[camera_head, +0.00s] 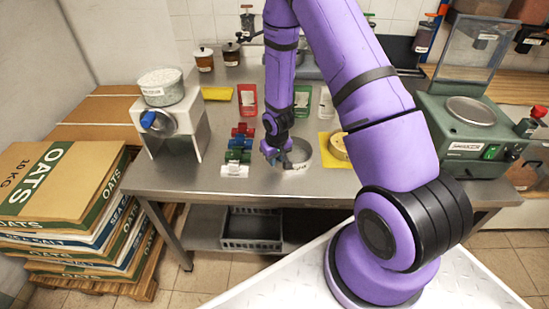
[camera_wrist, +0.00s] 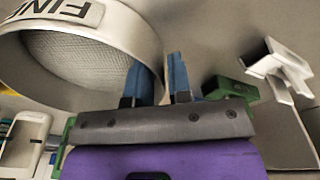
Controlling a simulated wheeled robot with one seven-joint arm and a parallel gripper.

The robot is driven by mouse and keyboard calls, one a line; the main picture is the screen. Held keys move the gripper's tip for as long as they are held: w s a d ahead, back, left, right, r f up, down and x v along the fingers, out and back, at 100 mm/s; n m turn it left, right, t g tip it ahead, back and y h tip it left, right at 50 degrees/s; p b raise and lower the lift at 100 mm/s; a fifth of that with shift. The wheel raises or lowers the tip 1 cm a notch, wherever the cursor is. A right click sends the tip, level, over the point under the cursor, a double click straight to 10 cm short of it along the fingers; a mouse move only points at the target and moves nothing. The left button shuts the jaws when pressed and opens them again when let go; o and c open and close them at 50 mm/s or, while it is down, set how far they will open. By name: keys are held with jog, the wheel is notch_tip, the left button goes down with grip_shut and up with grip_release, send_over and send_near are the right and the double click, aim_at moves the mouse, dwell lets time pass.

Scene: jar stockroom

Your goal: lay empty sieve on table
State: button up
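The sieve (camera_head: 299,155) is a pale metal ring at the table's middle, just right of my gripper (camera_head: 272,153). In the wrist view the sieve (camera_wrist: 145,42) fills the upper left, with a "FINE" label and bare mesh inside. The blue fingers of my gripper (camera_wrist: 160,82) straddle its wall, one inside and one outside, close together, and look shut on it. Whether the sieve touches the table (camera_head: 215,180) or is slightly above it is hard to tell.
Red, blue, green and white clips (camera_head: 238,150) stand left of my gripper. A yellow mat with a ring-shaped sieve (camera_head: 340,150) lies to the right.

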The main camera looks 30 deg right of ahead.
jog(key=shift+o, duration=0.6)
jog(key=s+a+r+t, duration=0.1)
jog(key=s+r, duration=0.2)
jog(key=r, duration=0.9)
jog(key=s+a+r, duration=0.1)
jog(key=s+r, duration=0.2)
jog(key=r, duration=0.9)
jog(key=s+a+r+t, duration=0.1)
jog(key=s+r, duration=0.2)
jog(key=r, duration=0.9)
jog(key=s+a+r+t, duration=0.1)
jog(key=s+r, duration=0.4)
jog(key=s, duration=0.3)
jog(key=s+a+r, duration=0.2)
jog(key=s+r, duration=0.4)
jog(key=s, duration=0.3)
jog(key=shift+s+r+t, duration=0.3)
jog(key=shift+t, duration=0.1)
